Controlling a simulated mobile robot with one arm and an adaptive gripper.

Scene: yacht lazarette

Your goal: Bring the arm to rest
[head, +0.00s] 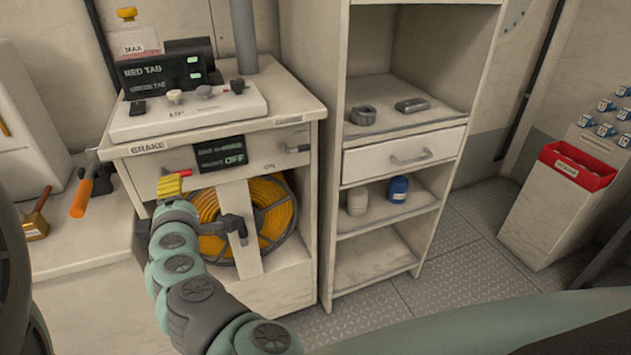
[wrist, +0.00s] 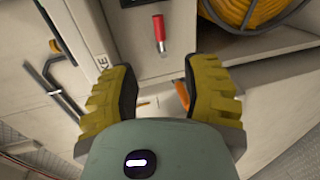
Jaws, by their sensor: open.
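My gripper (head: 170,186) is in front of the left cabinet (head: 225,157), below its BRAKE label, with yellow fingers. In the wrist view my gripper (wrist: 160,85) shows its two yellow padded fingers spread wide, with nothing held between them. A red-handled lever (wrist: 159,29) on the cabinet front lies beyond the fingertips, apart from them. In the head view a small red tip (head: 185,172) shows right by the fingers. My green arm reaches up to there from the bottom of the picture.
A coiled orange hose (head: 275,210) sits in the cabinet, close right of my gripper. Open shelves (head: 385,130) stand right; a red bin (head: 578,166) is far right. Floor between is clear.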

